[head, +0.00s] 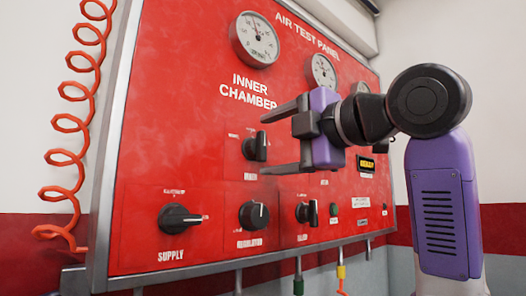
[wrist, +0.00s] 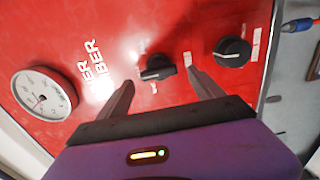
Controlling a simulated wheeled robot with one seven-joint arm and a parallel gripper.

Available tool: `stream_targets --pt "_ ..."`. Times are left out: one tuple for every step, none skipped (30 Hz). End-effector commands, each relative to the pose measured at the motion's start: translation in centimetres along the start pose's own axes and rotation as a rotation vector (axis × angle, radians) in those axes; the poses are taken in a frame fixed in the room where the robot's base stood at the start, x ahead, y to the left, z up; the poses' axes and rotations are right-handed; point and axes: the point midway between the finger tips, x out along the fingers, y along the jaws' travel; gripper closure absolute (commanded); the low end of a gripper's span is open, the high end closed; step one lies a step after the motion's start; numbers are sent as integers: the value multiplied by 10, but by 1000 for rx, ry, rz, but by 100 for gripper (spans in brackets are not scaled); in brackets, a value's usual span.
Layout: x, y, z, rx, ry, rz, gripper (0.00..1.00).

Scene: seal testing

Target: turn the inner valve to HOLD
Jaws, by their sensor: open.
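The inner valve is a black knob (head: 255,147) with a bar handle, on the red panel below the words "INNER CHAMBER". In the head view its bar looks roughly upright. The small labels around it are too blurred to read. My gripper (head: 263,144) is open, its two dark fingers pointing at the panel, one above and one below the knob's height. In the wrist view the knob (wrist: 157,68) shows between and just beyond the fingertips (wrist: 161,78). The fingers look apart from the knob; the exact distance to the panel cannot be told.
Below are a supply knob (head: 180,218), a regulator knob (head: 254,215) and another small valve (head: 307,213). The regulator knob (wrist: 232,52) lies right of the fingers in the wrist view. Gauges (head: 255,40) sit above. An orange coiled hose (head: 68,155) hangs at the left.

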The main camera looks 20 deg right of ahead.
Motion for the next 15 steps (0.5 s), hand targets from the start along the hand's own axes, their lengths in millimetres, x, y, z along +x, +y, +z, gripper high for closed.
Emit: stream_targets --pt "-10 -2 0 -3 -1 4 24" --pt "-14 -2 0 -3 -2 4 24" --pt "-21 -2 0 -3 -2 3 24" --pt "-25 -2 0 -2 -1 3 24" --pt "-29 -2 0 -2 -1 3 24" --pt "-33 -2 0 -2 -1 1 24" --pt "-36 -2 0 -2 0 1 24" --pt "-38 -2 0 -2 0 1 24" --pt "-41 -2 0 -2 0 0 24" --pt "-42 -1 0 -2 0 0 24" --pt "-44 -1 0 -1 0 0 24" --pt "-44 -1 0 -1 0 -1 24" --pt "-45 -1 0 -1 0 -1 24" --pt "-45 -1 0 -1 0 -1 24" --pt "-45 -1 0 0 0 -1 24"
